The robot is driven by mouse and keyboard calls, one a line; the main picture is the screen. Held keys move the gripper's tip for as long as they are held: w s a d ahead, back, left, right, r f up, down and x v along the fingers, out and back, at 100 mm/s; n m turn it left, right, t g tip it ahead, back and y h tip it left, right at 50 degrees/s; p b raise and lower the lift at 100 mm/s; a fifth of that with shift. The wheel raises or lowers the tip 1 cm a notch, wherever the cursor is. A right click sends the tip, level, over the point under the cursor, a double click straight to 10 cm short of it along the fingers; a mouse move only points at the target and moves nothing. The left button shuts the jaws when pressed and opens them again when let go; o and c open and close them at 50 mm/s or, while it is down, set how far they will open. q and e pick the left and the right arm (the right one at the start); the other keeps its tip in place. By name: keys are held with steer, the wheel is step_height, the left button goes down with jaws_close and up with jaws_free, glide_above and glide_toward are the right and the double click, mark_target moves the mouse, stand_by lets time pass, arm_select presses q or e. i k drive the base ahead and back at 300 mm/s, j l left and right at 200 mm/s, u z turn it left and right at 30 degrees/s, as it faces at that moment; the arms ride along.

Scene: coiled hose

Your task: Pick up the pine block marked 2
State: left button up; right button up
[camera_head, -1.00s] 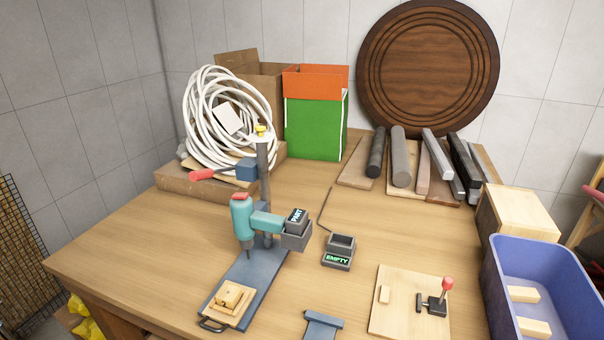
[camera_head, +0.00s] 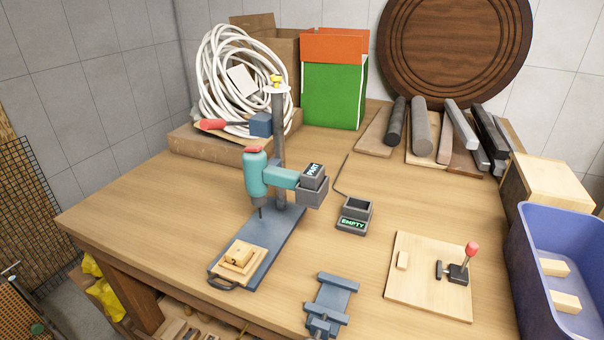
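Two pale pine blocks lie in the blue bin at the right: an upper block (camera_head: 554,267) and a lower block (camera_head: 565,302). A wooden piece (camera_head: 239,255) rests on a plate under the teal drill press (camera_head: 256,175). I cannot make out a number 2 on any of them. Neither of my grippers shows in the head view.
The blue bin (camera_head: 540,315) has high walls at the table's right edge. Metal bars (camera_head: 421,135), a green box (camera_head: 333,95) and coiled white hose (camera_head: 210,85) line the back. The table's left (camera_head: 150,205) is clear.

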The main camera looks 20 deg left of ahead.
mark_target(239, 254)
steer(key=k+j+u, duration=0.15)
steer(key=u, duration=0.25)
steer(key=k+j+u, duration=0.1)
steer(key=j+u, duration=0.15)
steer(key=u, duration=0.15)
